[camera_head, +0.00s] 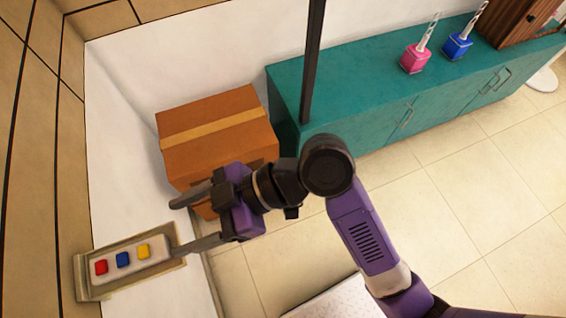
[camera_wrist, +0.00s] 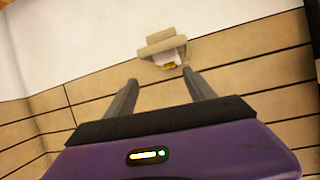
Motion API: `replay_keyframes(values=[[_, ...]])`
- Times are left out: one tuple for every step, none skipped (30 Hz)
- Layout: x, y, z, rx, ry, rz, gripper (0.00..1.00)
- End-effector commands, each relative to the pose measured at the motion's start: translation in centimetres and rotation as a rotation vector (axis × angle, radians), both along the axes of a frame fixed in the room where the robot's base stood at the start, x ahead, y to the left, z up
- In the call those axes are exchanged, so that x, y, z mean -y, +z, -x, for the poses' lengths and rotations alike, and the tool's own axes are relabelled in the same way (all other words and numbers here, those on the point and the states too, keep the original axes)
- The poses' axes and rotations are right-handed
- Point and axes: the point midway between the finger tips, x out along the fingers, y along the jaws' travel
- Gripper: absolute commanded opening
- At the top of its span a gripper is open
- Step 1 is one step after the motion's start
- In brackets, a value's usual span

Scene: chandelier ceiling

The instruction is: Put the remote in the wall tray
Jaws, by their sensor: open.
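The remote (camera_head: 130,260) is a pale bar with red, blue and yellow buttons. It lies in the wall tray (camera_head: 84,280), a beige-grey holder on the wall at the lower left. In the wrist view the tray (camera_wrist: 160,46) is small and lies ahead, with the pale remote (camera_wrist: 166,58) and a yellow spot on it. My gripper (camera_head: 174,228) is open and empty, to the right of the tray. One fingertip overlaps the tray's right end in the head view. In the wrist view my fingertips (camera_wrist: 160,76) appear short of the tray, with a gap.
A taped cardboard box (camera_head: 215,130) stands behind my gripper. A teal cabinet (camera_head: 360,85) runs along the back wall, with a pink holder (camera_head: 415,60) and a blue holder (camera_head: 457,46) on top. A dark post (camera_head: 312,60) rises before it. The tiled floor (camera_head: 470,200) at right is clear.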

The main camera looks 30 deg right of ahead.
Motion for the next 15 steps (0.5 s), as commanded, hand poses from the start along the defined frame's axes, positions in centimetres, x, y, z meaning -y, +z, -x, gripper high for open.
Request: replay_keyframes(values=[[1.1, -1.6, 0.0, -0.039, -0.081, 0.005, 0.63], [1.8, -2.5, -0.2, -0.059, -0.14, 0.008, 0.63], [2.9, -3.8, -0.4, -0.087, -0.223, 0.011, 0.63], [3.9, -4.8, -0.5, -0.107, -0.289, 0.013, 0.63], [5.0, -5.7, -0.5, -0.121, -0.356, 0.015, 0.63], [6.4, -6.8, -0.5, -0.14, -0.441, 0.019, 0.63], [7.6, -7.6, -0.3, -0.15, -0.503, 0.022, 0.63], [8.7, -8.3, -0.1, -0.157, -0.564, 0.025, 0.63], [10.3, -9.2, 0.3, -0.165, -0.642, 0.028, 0.63], [11.5, -9.7, 0.6, -0.168, -0.699, 0.029, 0.63], [12.7, -10.2, 1.0, -0.169, -0.754, 0.032, 0.63], [14.3, -10.7, 1.7, -0.167, -0.825, 0.034, 0.63], [15.4, -11.0, 2.2, -0.163, -0.876, 0.036, 0.63], [16.6, -11.2, 2.8, -0.157, -0.924, 0.037, 0.63], [18.1, -11.4, 3.7, -0.146, -0.986, 0.039, 0.63]])
